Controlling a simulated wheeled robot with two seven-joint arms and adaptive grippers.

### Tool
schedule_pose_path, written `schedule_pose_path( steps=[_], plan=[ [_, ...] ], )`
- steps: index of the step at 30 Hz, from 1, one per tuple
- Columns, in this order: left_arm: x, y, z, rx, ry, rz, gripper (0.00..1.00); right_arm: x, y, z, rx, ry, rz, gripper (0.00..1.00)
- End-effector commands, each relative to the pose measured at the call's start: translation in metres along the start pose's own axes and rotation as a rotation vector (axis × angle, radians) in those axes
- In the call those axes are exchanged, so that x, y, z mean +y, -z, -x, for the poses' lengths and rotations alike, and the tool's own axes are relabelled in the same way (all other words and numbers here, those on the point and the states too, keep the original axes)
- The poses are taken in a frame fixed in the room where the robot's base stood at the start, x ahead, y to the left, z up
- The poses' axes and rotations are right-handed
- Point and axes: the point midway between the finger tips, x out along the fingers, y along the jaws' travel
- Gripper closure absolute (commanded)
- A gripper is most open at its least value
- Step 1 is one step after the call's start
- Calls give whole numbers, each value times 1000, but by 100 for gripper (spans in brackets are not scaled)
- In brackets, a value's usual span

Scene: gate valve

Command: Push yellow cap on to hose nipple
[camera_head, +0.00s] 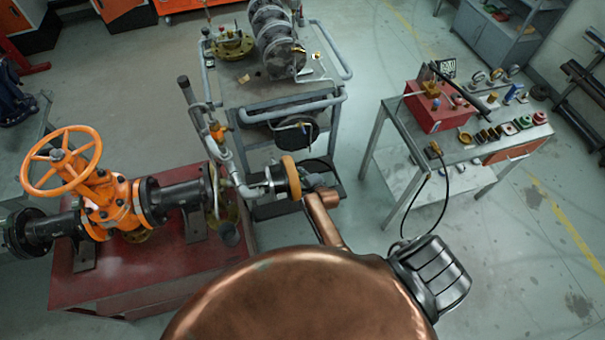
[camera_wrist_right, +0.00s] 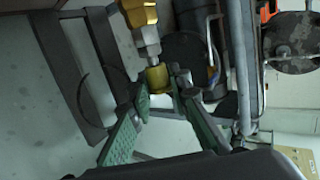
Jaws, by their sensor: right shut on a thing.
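The yellow cap (camera_wrist_right: 157,78) is between the fingers of my right gripper (camera_wrist_right: 163,88), which show green pads in the right wrist view. The grey metal hose nipple (camera_wrist_right: 148,42), with a brass-coloured fitting (camera_wrist_right: 140,14) behind it, is directly in line with the cap. The cap's end appears to meet the nipple; I cannot tell how far it is on. In the head view my right gripper (camera_head: 265,184) points left toward the pipework beside the red stand, and the cap is too small to make out. My left gripper is not in view.
An orange gate valve (camera_head: 112,203) with a handwheel stands on a red stand (camera_head: 140,285) at the left. A grey cart (camera_head: 270,90) with pipe rails is behind my gripper. A workbench (camera_head: 410,125) with a red box (camera_head: 437,107) is at the right. Open floor separates them.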

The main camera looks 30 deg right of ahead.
Motion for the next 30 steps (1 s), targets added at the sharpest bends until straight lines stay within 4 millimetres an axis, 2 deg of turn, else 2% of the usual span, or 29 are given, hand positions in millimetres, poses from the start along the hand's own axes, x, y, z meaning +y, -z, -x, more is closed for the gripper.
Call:
schedule_pose_path(
  steps=[12,13,21,30],
  plan=[
    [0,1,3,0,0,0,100,0,-11,-1,-1,-1,1,92],
    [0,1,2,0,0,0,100,0,-10,-1,0,-1,1,80],
    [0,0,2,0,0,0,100,0,-10,-1,0,-1,1,62],
    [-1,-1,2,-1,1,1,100,0,-8,-1,0,-1,1,62]
  ],
)
